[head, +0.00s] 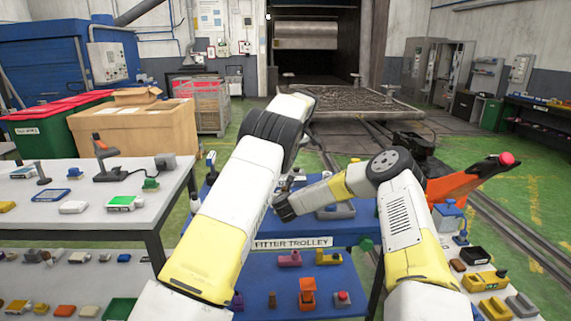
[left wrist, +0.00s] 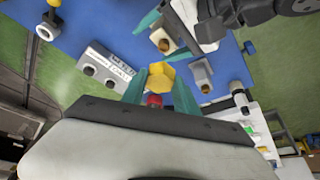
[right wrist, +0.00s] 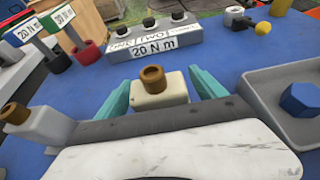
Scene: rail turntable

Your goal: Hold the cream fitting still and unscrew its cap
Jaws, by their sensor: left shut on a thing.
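The cream fitting (right wrist: 165,96) with a brown cap (right wrist: 152,78) stands upright on the blue trolley top in the right wrist view. My right gripper (right wrist: 160,88) has its teal fingers apart, one on each side of the fitting; I see no clear grip on it. The fitting also shows in the left wrist view (left wrist: 163,42), near my right gripper's fingers. My left gripper (left wrist: 160,92) is shut on a yellow hexagonal piece (left wrist: 160,75) with a red part below it. In the head view my left gripper is hidden behind its arm.
A grey box labelled 20 N m (right wrist: 152,42) stands behind the fitting. A grey tray with a blue hexagonal piece (right wrist: 300,98) is close at the right. Labelled stands (right wrist: 62,38) are at the back left.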

